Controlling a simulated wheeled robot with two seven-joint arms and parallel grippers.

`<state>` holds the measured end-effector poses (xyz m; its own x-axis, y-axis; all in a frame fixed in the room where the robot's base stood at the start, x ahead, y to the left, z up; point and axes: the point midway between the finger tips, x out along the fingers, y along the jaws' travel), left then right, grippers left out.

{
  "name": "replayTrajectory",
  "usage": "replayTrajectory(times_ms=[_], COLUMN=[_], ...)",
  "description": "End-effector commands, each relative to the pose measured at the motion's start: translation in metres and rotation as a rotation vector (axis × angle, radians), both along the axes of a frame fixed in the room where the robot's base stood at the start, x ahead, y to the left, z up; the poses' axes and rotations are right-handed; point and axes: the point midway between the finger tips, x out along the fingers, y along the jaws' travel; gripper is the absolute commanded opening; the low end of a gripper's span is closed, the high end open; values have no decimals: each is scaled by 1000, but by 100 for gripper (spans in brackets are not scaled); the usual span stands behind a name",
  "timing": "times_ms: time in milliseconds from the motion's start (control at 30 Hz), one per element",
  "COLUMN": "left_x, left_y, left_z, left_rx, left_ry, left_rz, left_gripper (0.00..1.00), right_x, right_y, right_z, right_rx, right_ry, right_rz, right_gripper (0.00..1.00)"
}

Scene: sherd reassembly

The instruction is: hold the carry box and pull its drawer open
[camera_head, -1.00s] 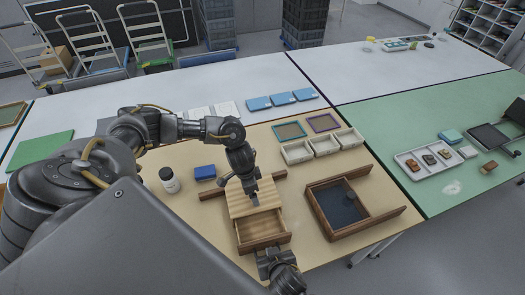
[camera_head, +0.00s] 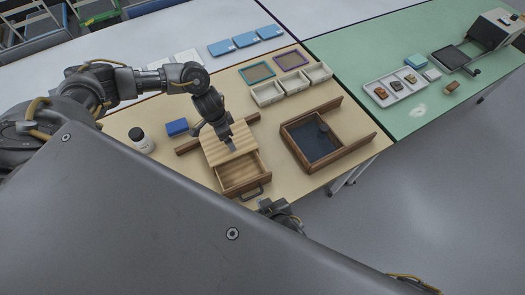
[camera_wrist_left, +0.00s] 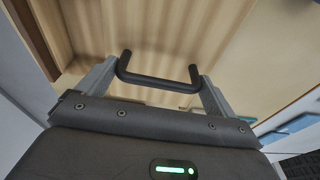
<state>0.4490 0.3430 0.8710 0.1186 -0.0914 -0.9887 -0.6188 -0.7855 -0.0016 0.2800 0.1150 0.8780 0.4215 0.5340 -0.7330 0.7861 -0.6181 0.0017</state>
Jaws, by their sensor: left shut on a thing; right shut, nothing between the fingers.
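The pale, striped wooden carry box (camera_head: 217,153) stands on the tan table mat. Its drawer (camera_head: 240,172) is pulled out toward the front right and looks empty. A dark drawer handle (camera_head: 252,194) shows on its front. My left gripper (camera_head: 230,146) is over the box top. In the left wrist view its fingers sit at the two ends of a black carry handle (camera_wrist_left: 158,80) and are shut on it. My right gripper (camera_head: 270,206) is just in front of the drawer, apart from the drawer handle; its fingertips are hard to see.
A dark wooden tray frame (camera_head: 292,130) with a navy floor lies right of the box. A white bottle (camera_head: 141,141) and a blue block (camera_head: 177,127) are to the left. White bins (camera_head: 268,94) stand behind. The mat's front edge is close to the drawer.

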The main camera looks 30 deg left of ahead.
Motion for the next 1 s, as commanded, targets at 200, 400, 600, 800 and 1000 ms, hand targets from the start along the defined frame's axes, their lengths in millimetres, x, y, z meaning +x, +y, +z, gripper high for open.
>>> replayTrajectory(times_ms=[200, 400, 600, 800, 1000], left_x=[0, 0, 0, -1, -6], left_y=[0, 0, 0, 2, 6], left_z=[0, 0, 1, 21, 60], left_rx=[0, 0, -1, -1, -1], left_ry=[0, 0, 0, -3, -5], left_rz=[0, 0, 0, -2, -2], left_gripper=[49, 100, 100, 100, 100], right_x=[-2, -2, -2, -2, -2], right_y=[-2, -2, -2, -2, -2], right_z=[4, 4, 3, 3, 2], right_rx=[1, 1, 1, 1, 1], right_ry=[2, 1, 1, 1, 1], right_rz=[-1, 0, 0, 0, 0], right_gripper=[0, 0, 0, 0, 0])
